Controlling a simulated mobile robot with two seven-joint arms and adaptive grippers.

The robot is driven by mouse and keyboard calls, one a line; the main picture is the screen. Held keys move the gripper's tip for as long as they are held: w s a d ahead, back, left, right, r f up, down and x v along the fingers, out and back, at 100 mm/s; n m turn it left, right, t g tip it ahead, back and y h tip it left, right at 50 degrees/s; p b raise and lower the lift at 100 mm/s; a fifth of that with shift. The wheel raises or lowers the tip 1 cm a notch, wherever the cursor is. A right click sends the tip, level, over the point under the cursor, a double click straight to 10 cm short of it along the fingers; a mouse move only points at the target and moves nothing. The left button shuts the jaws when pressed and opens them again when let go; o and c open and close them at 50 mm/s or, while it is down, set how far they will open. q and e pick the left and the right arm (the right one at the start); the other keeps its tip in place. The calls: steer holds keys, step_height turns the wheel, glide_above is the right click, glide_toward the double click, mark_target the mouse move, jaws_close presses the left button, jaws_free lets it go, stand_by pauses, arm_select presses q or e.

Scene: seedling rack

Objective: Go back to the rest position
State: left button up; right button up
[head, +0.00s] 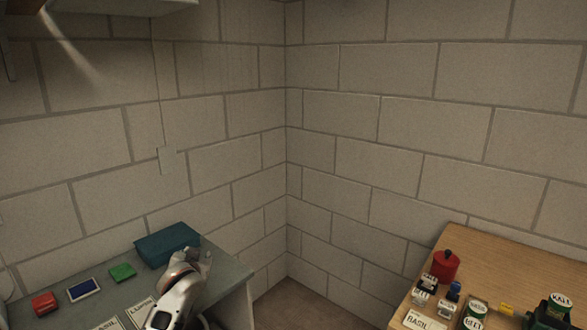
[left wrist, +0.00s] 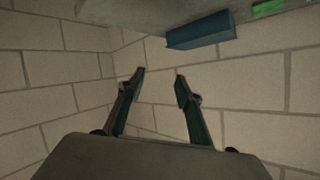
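My left gripper (head: 203,262) is at the right end of the grey table in the head view, in front of and a little right of a teal box (head: 166,244). In the left wrist view the gripper (left wrist: 160,76) has its two fingers apart with only wall between them, so it is open and empty. The teal box also shows at the top of that view (left wrist: 198,30), apart from the fingertips. My right gripper is in neither view.
The grey table (head: 222,277) also bears a green block (head: 123,272), a blue pad (head: 84,289), a red block (head: 45,303) and label cards. At right, a wooden table (head: 510,263) holds a red canister (head: 445,266) and several labelled small items. A floor gap separates the tables.

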arm_select(q)
steer(key=s+d+f+m+h, duration=0.2)
steer(key=s+d+f+h, duration=0.15)
steer(key=s+f, duration=1.55)
steer(key=s+d+f+g+h, duration=0.1)
steer(key=s+d+f, duration=0.1)
steer(key=s, duration=1)
steer(key=s+d+f+m+g+h, duration=0.1)
steer(key=s+d+f, duration=0.2)
steer(key=s, duration=0.9)
steer(key=shift+s+f, duration=0.35)
steer(key=shift+s, duration=0.05)
steer(key=shift+d, duration=0.1)
